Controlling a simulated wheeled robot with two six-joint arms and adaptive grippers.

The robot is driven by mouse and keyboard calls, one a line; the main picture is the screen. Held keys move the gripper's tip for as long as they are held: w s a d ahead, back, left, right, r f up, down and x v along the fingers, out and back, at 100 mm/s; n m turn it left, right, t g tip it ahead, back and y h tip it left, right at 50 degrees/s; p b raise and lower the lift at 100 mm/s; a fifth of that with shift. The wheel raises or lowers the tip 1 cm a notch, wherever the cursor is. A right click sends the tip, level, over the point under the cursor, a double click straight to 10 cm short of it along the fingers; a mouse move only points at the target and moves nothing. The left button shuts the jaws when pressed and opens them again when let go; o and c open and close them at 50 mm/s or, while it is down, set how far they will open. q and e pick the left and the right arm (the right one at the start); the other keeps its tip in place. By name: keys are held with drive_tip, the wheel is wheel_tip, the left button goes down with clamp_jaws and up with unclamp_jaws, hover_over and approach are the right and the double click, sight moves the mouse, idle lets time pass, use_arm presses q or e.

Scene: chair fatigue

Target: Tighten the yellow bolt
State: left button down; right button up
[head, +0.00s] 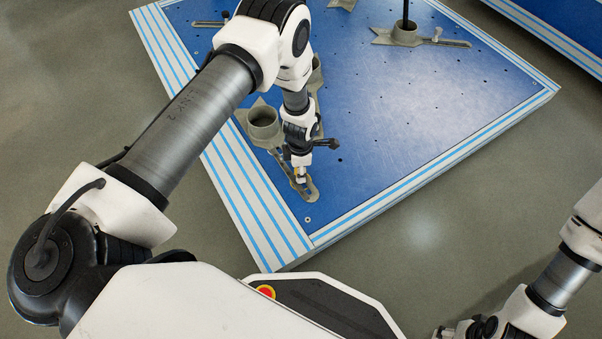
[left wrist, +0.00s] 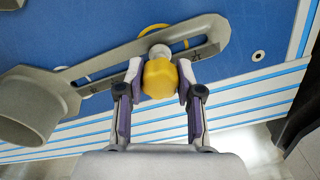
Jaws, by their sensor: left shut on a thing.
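The yellow bolt (left wrist: 160,78) is between the two fingers of my left gripper (left wrist: 160,88) in the left wrist view. The fingers are shut on its head from both sides. A pale round part shows just above the bolt, over the slot of a grey slotted bracket (left wrist: 215,38). In the head view my left gripper (head: 299,174) points down at this bracket (head: 311,188) near the blue platform's front corner; the bolt is mostly hidden there. My right gripper (head: 462,329) is partly cut off at the bottom right, away from the platform, and its fingers are unclear.
A grey cup-shaped socket (head: 263,123) is joined to the bracket, left of my gripper. The blue platform (head: 440,100) has striped edges and is mostly clear on the right. Another socket (head: 404,36) with a slotted arm and a black rod stands at the back.

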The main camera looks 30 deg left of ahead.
use_arm(q)
drive_tip(key=m, duration=0.3)
drive_tip(key=shift+m, duration=0.4)
drive_tip(key=m+p, duration=0.1)
drive_tip(key=m, duration=0.1)
drive_tip(key=shift+m, duration=1)
drive_tip(key=m, duration=0.4)
drive_tip(key=c, duration=0.8)
unclamp_jaws()
drive_tip(key=shift+o, duration=0.2)
